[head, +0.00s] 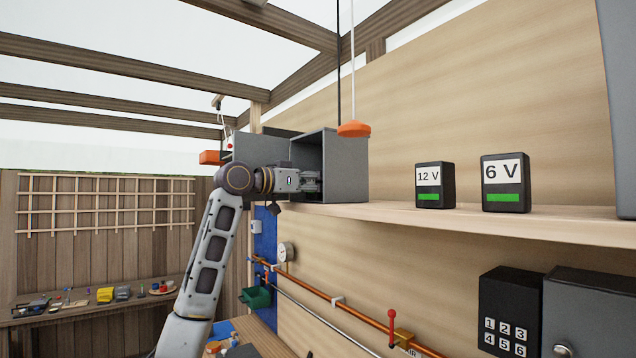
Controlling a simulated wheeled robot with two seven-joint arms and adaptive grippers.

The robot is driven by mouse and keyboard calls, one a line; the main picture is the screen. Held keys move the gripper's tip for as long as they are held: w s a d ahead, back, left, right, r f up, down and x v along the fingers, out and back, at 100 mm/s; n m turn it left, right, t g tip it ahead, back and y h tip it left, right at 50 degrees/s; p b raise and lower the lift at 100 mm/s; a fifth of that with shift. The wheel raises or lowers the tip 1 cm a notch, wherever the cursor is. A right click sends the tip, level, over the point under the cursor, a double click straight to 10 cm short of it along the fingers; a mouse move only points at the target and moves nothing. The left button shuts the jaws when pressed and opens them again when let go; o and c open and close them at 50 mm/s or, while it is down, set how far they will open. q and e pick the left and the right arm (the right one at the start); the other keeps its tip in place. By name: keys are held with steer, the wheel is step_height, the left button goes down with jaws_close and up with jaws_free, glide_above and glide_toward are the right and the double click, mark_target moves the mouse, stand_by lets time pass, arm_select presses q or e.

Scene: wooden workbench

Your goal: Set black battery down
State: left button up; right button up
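Two black batteries stand upright on the wooden shelf: one labelled 12 V (435,186) and one labelled 6 V (506,184), each with a green bar. My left gripper (312,181) reaches from the left into the open front of a grey box (346,168) on the shelf. Its fingers are small and partly lost against the box's dark inside. I cannot tell whether they are open or shut, or whether they hold a battery. Both visible batteries are to the right of the gripper and apart from it. My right gripper is not in view.
The shelf (405,213) is bare between the grey box and the 12 V battery. An orange pull (354,129) hangs on a cord before the box. Below are a copper pipe (318,291), a black keypad (508,310) and a grey cabinet (590,315).

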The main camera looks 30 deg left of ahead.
arm_select(q)
steer(key=shift+f, duration=0.1)
stand_by(0.3)
steer(key=o, duration=1.2)
steer(key=shift+s+a, duration=0.1)
steer(key=shift+s, duration=0.3)
steer(key=b+v, duration=0.4)
steer(key=v, duration=0.7)
steer(key=shift+s, duration=0.15)
